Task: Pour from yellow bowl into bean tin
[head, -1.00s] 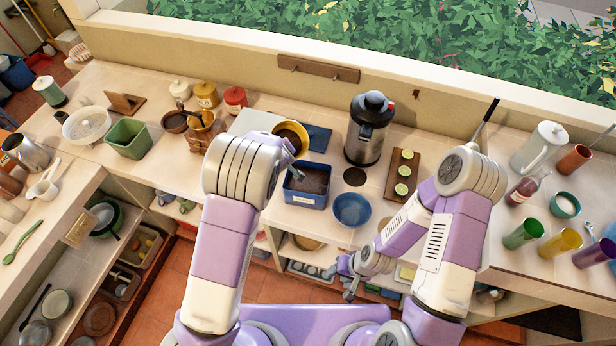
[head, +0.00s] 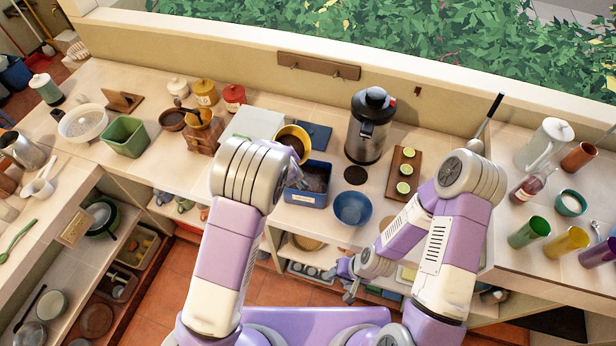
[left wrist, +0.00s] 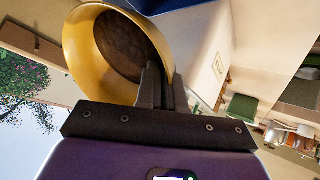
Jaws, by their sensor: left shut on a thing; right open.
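The yellow bowl (head: 281,135) is held by my left gripper (head: 298,162), just above and behind the bean tin. In the left wrist view, my left gripper (left wrist: 155,90) is shut on the rim of the yellow bowl (left wrist: 92,50), and dark brown contents show inside it. The bowl looks tilted. The bean tin (head: 307,197) is a blue open rectangular box with a pale label on its front and dark stuff inside; my left arm hides part of its left side. My right gripper (head: 350,280) is open and empty, low in front of the counter.
A blue bowl (head: 352,208) stands just right of the tin. Behind it are a steel flask (head: 367,135) and a board with lime halves (head: 394,186). A wooden grinder (head: 203,135) and a green tub (head: 126,137) stand left of my left arm.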

